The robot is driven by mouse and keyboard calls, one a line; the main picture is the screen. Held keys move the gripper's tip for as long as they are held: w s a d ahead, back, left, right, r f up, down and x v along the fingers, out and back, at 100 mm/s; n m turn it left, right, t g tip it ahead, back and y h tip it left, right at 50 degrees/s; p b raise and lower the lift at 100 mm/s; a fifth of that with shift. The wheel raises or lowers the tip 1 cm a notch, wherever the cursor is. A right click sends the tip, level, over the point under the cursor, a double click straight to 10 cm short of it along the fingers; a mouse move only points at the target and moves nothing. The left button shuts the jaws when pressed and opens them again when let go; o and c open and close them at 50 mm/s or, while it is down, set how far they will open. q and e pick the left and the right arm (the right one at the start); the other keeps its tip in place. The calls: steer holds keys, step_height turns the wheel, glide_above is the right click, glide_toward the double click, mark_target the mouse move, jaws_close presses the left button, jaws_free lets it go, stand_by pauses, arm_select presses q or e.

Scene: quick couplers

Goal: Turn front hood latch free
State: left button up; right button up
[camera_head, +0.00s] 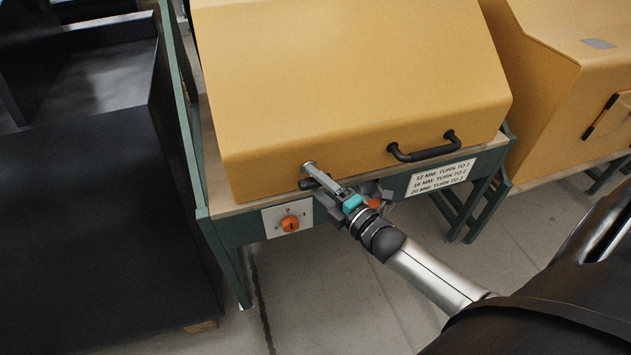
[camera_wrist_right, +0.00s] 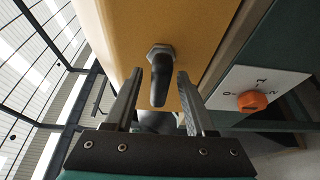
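The front hood latch is a black lever on a hex-shaped metal base (camera_wrist_right: 160,75), set on the front face of the yellow hood (camera_head: 340,85) near its lower left. In the head view the black lever (camera_head: 308,184) shows partly beside my fingers. My right gripper (camera_head: 322,178) is at the latch; in the right wrist view its two fingers (camera_wrist_right: 160,88) stand apart on either side of the lever. A gap shows on both sides, so the fingers look open and not closed on it. The lever points toward the gripper's palm in that view. My left gripper is not in view.
An orange knob on a white dial plate (camera_head: 290,223) sits below the latch on the green frame. A black hood handle (camera_head: 425,148) and a printed label (camera_head: 440,178) are to the right. A second yellow hood (camera_head: 560,90) stands at right, a dark bench (camera_head: 90,220) at left.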

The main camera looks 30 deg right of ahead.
jaws_close()
stand_by(0.3)
